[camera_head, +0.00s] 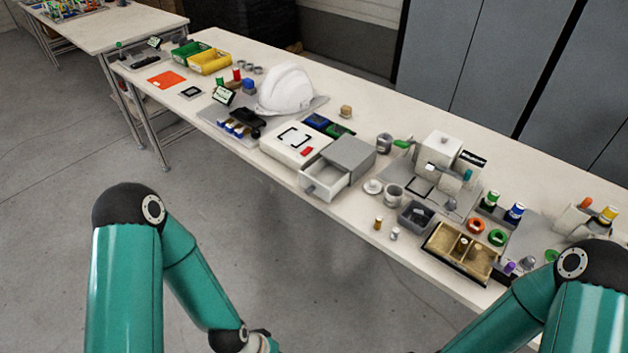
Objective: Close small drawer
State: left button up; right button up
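The small drawer (324,185) is pulled out of its grey cabinet (354,153) and points toward the front edge of the table. It is light grey with a small knob on its front, and its inside looks empty. My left arm comes in from the left and its wrist leaves the picture at the bottom, below and left of the drawer. My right arm's forearm also runs out of the bottom, right of the drawer. Both grippers are out of view, and neither visible arm part touches the drawer.
A white box (290,146) stands left of the cabinet, with a white helmet (286,88) behind. A white cup (393,194), a grey bin (416,215) and a wooden divided tray (446,250) stand to the right. The floor in front of the table (300,240) is clear.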

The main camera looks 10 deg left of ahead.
aim_at(324, 179)
jog(key=k, duration=1.3)
jog(key=z, duration=0.25)
jog(key=i, duration=0.6)
jog(key=z, duration=0.55)
jog(key=i, duration=0.9)
jog(key=u, duration=0.5)
